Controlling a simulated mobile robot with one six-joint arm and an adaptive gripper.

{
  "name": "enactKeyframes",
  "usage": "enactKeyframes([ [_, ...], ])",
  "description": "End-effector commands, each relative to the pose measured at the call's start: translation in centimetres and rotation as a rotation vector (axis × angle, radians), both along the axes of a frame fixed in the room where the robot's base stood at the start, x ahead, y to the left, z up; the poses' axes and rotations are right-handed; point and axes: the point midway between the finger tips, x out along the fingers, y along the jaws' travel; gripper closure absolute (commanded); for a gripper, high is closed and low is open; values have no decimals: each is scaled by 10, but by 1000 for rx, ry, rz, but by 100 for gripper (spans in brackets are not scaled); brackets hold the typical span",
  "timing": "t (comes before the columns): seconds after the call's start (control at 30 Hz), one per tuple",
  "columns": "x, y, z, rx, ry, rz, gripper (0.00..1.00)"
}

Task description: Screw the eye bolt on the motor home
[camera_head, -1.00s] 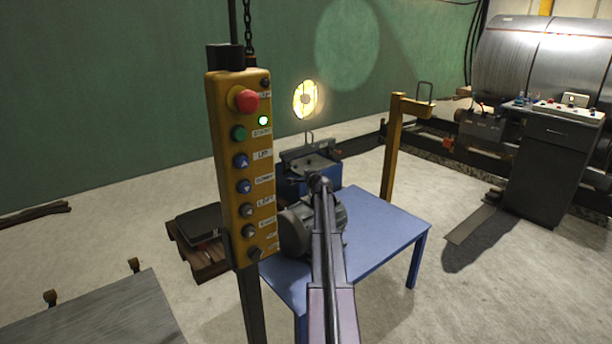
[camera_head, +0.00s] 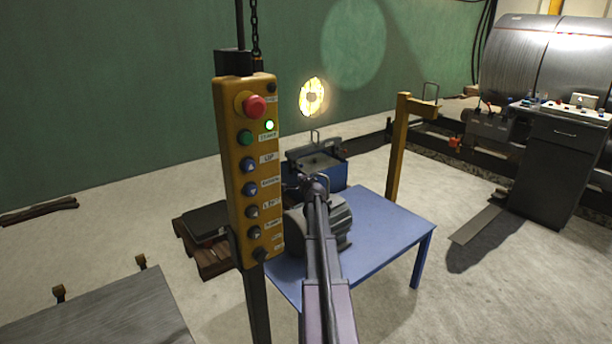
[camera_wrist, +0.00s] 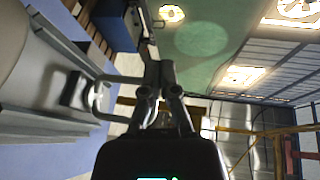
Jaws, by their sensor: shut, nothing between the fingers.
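A grey finned motor (camera_head: 338,220) sits on a blue table (camera_head: 385,240) in the head view, partly hidden by my arm and the yellow control box. My gripper (camera_head: 316,180) is above the motor, small and partly hidden by my arm. In the wrist view my gripper (camera_wrist: 153,85) has its fingers together, with nothing seen between them. A pale metal loop, which looks like the eye bolt (camera_wrist: 97,97), shows just left of the fingers, beside the motor's grey body (camera_wrist: 35,70). I cannot tell whether the fingers touch the loop, or how far it is screwed in.
A yellow control box (camera_head: 248,170) with buttons hangs on a chain left of my arm. A blue box (camera_head: 332,172) with a handle stands behind the motor. A yellow post (camera_head: 398,150) rises beyond the table. The table's right side is clear.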

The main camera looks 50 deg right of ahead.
Motion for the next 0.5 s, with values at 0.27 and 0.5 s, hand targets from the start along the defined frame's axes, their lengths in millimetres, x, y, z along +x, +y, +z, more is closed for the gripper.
enactKeyframes([
  [0.27, -8, 41, 9, -1, 1, 0, 100],
  [0.5, -9, 53, 11, 0, 0, 1, 100],
])
